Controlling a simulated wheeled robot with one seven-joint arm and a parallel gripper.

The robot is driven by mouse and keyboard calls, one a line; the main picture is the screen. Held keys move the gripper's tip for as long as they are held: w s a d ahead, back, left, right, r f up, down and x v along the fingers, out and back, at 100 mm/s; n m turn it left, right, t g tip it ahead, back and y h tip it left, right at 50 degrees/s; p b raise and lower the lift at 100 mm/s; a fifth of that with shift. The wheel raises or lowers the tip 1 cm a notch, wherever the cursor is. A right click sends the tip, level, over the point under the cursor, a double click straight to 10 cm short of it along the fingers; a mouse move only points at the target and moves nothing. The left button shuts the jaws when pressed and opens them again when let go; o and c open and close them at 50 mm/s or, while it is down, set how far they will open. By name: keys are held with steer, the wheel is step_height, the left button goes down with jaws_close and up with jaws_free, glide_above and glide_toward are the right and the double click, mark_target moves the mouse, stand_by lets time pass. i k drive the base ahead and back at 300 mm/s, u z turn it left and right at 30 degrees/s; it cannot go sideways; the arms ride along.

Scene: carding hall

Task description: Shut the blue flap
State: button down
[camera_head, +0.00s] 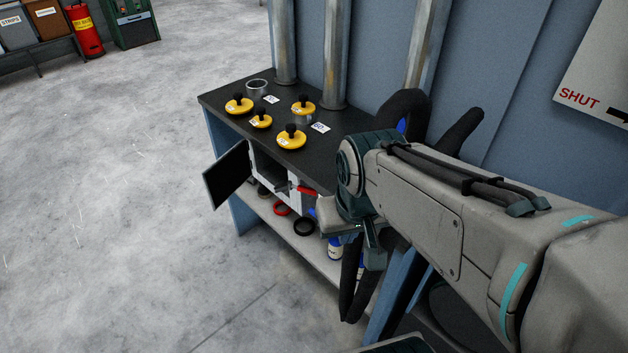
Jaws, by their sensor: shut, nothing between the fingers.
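No flap that is clearly blue shows in the head view. A small patch of bright blue (402,125) shows beside the black cable loop at my wrist; I cannot tell what it belongs to. A dark panel (228,175) stands swung open at the left of a pale box-like compartment under the bench top. My gripper (372,250) is partly seen below my wrist, in front of the bench, with its fingers together and nothing seen between them. My arm hides the right part of the bench and the wall behind it.
The dark bench top (325,155) holds several yellow discs with black knobs and a metal ring (257,88). Vertical grey pipes (333,55) rise behind it. A lower shelf holds rings and bottles. A SHUT sign (590,98) is at right. The floor (110,190) at left is clear.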

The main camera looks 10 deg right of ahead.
mark_target(402, 127)
steer(key=z, duration=0.65)
steer(key=k, duration=1)
steer(key=u, duration=1.15)
steer(key=i, duration=1.05)
steer(key=z, duration=0.45)
steer(key=i, duration=1)
steer(key=z, duration=0.8)
